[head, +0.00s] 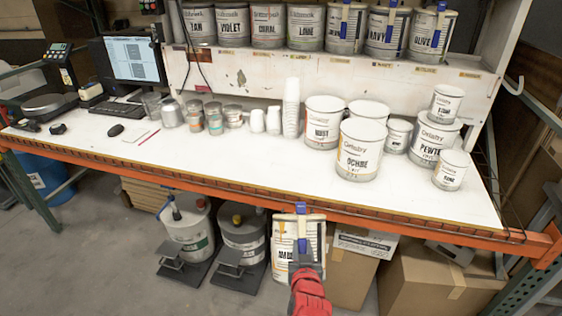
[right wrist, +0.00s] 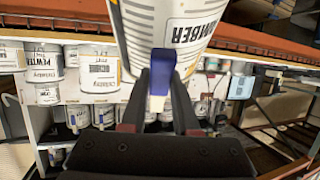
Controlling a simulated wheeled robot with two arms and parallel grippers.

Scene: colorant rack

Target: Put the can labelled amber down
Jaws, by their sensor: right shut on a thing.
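A white can (head: 284,243) with a dark label and an orange mark hangs in front of the table's front edge, below the tabletop. In the right wrist view the can (right wrist: 150,25) shows close up, its label ending in "MBER"; the first letter is hard to read. A blue handle (head: 301,209) sits on it, and my right gripper (head: 304,247) is shut on that handle. The handle (right wrist: 161,72) is between the fingers in the right wrist view. The can's base is clear of the tabletop. My left gripper is not in view.
Cans marked Ochre (head: 359,155), Rust (head: 322,125) and Pewter (head: 432,140) stand at the right. An orange beam (head: 190,184) edges the table. Labelled cans line the shelf above.

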